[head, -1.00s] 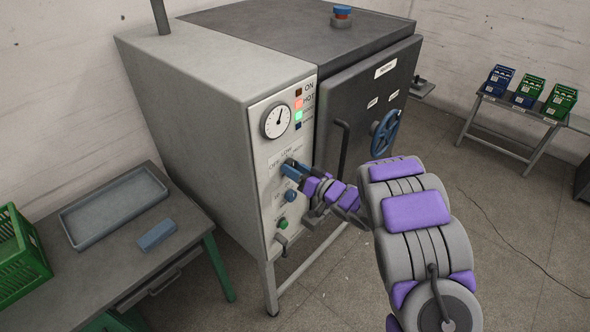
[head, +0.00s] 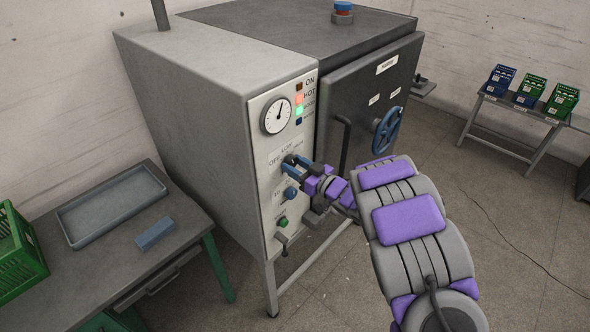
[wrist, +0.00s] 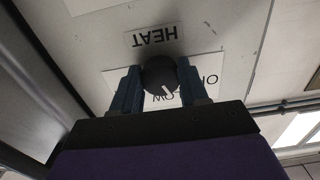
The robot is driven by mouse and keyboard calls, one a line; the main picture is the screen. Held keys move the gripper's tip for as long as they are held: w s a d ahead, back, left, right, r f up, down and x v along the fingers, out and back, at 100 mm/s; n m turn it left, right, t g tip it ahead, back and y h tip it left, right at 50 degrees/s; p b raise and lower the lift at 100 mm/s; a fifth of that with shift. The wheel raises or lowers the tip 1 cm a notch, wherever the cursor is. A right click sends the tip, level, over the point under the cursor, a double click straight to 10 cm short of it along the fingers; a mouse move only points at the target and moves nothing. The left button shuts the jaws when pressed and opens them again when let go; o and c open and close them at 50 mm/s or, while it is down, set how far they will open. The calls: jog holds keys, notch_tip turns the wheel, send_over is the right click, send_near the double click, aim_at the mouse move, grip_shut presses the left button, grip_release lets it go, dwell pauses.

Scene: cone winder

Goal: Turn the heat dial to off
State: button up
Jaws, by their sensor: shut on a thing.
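The heat dial (wrist: 159,76) is a round black knob with a white pointer line. In the wrist view it sits between the two blue fingers of my gripper (wrist: 160,82), which are shut on its sides. The upside-down HEAT label (wrist: 154,37) is above it in that view. The pointer slants down toward partly hidden lettering on the white scale plate (wrist: 207,68); the fingers cover part of the scale. In the head view my gripper (head: 290,165) is at the grey cabinet's control panel (head: 268,190), and its fingers mostly hide the dial.
Above the dial are a round gauge (head: 276,116) and a column of indicator lamps (head: 299,100). A blue knob (head: 291,193) and a green button (head: 282,222) are just below. The dark door with its blue handwheel (head: 387,130) is to the right. A bench (head: 185,235) stands left.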

jog(key=n+b, duration=0.2)
jog(key=n, duration=0.1)
jog(key=shift+f+n, duration=0.2)
jog(key=shift+n, duration=0.1)
jog(key=shift+d+r+n+b, duration=0.1)
jog(key=shift+n+b, duration=1.55)
jog(key=shift+n, duration=0.35)
jog(key=o, duration=1.1)
jog(key=shift+r, duration=0.1)
jog(key=shift+c, duration=0.2)
jog(key=p+v, duration=0.1)
jog(key=v, duration=1.6)
jog(key=shift+d, duration=0.15)
